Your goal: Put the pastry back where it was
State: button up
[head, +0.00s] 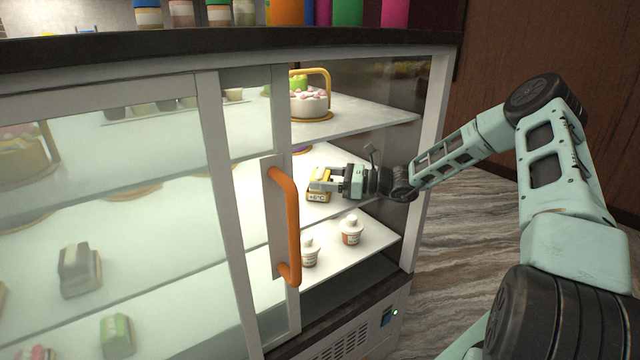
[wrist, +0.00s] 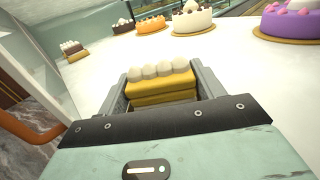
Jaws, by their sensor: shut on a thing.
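The pastry (wrist: 162,88) is a yellow layered slice with a row of white cream balls on top. In the wrist view it sits upright between the two fingers of my gripper (wrist: 163,92), which is shut on it. In the head view my gripper (head: 326,180) reaches through the open right side of the glass display case, over the middle shelf (head: 345,160). The pastry shows there only as a small yellow shape. I cannot tell whether its underside touches the shelf.
A sliding door with an orange handle (head: 287,225) stands just left of my gripper. White cups (head: 351,230) stand on the shelf below; a pink-and-white cake (head: 308,103) stands above. In the wrist view, a purple cake (wrist: 290,24), other cakes and a brown-and-white slice (wrist: 73,50) stand farther back. White shelf between is clear.

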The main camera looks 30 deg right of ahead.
jog(key=o, duration=1)
jog(key=shift+f, duration=0.1)
jog(key=shift+s+d+r, duration=0.2)
jog(key=shift+s+d, duration=0.05)
jog(key=shift+d, duration=0.05)
jog(key=p+v, duration=0.1)
jog(key=v, duration=1)
jog(key=shift+s, duration=0.15)
jog(key=shift+d, duration=0.1)
